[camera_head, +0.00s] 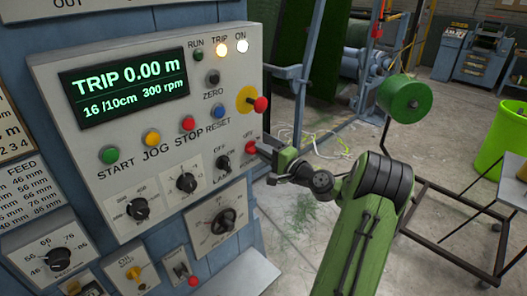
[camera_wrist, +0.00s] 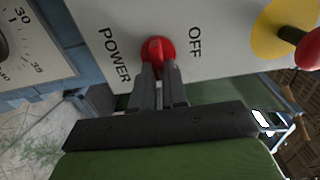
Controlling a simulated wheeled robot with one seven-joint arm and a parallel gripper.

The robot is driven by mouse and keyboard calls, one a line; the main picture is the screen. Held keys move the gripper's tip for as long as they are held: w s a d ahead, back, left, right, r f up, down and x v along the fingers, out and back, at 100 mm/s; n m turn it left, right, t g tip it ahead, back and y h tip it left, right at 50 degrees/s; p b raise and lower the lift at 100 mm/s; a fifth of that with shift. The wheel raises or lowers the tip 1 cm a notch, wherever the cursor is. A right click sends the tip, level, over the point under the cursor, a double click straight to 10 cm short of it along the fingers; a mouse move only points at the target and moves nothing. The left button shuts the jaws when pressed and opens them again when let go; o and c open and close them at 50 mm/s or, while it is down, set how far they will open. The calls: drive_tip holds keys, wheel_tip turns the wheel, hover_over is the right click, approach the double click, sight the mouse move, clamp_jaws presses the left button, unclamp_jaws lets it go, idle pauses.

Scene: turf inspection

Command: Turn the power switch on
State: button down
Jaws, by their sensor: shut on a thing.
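The power switch is a red rotary knob (camera_wrist: 158,49) on the pale panel (camera_head: 150,75), between the printed words POWER and OFF in the wrist view. It also shows at the panel's right edge in the head view (camera_head: 250,147). My gripper (camera_wrist: 160,72) is shut on the knob, one finger on each side. The fingers hide part of the knob, so its exact setting is hard to tell. The display (camera_head: 124,86) is lit and reads TRIP 0.00 m.
A red mushroom button (camera_head: 260,104) on a yellow plate sits just above the switch. The lamp switch (camera_head: 223,162) is close to its left. A green spool (camera_head: 405,98) on a stand and a lime bin (camera_head: 507,140) stand right. Loose strands lie on the floor.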

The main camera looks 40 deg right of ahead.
drive_tip(key=c, duration=1.2)
unclamp_jaws()
drive_tip(key=shift+o, duration=0.2)
drive_tip(key=shift+s, duration=0.1)
drive_tip(key=s+b, duration=0.2)
drive_tip(key=s, duration=1.3)
drive_tip(key=shift+s+d, duration=0.25)
drive_tip(key=shift+s, duration=0.1)
